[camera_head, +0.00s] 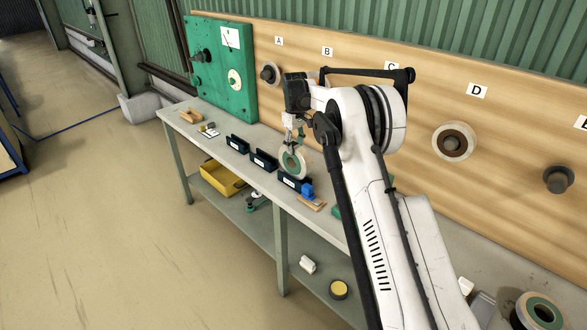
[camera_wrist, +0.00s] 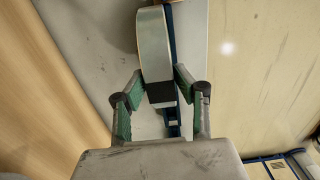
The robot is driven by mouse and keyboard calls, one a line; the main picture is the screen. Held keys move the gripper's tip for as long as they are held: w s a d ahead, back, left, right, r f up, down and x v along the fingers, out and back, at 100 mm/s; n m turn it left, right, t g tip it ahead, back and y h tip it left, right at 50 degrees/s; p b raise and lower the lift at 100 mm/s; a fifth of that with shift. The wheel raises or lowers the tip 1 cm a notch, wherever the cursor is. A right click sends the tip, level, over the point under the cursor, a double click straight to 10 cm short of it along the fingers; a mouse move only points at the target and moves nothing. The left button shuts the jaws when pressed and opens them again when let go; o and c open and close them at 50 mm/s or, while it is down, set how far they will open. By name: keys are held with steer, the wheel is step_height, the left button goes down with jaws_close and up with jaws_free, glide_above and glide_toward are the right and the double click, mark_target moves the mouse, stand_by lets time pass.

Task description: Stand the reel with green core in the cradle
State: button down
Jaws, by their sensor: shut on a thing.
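The reel with green core (camera_head: 292,163) is pale-rimmed and upright, at the nearest of the dark cradles on the bench. My gripper (camera_head: 294,138) is shut on its upper edge from above. In the wrist view the reel (camera_wrist: 154,45) shows edge-on, between and beyond the fingertips (camera_wrist: 160,88) of my gripper. The nearest cradle (camera_head: 290,181) is dark with a white label, directly below the reel. The reel's lower edge overlaps it in the picture; I cannot tell whether it is seated.
Two similar dark holders (camera_head: 263,161) (camera_head: 237,144) stand farther along the bench (camera_head: 220,148). A blue object (camera_head: 308,191) lies close to the right of the cradle. A brown-cored reel (camera_head: 453,142) hangs on the wooden board. Another green-cored reel (camera_head: 540,312) lies at the lower right.

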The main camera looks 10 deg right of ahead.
steer(key=shift+r+p, duration=0.5)
steer(key=shift+r, duration=1.15)
steer(key=shift+s, duration=0.1)
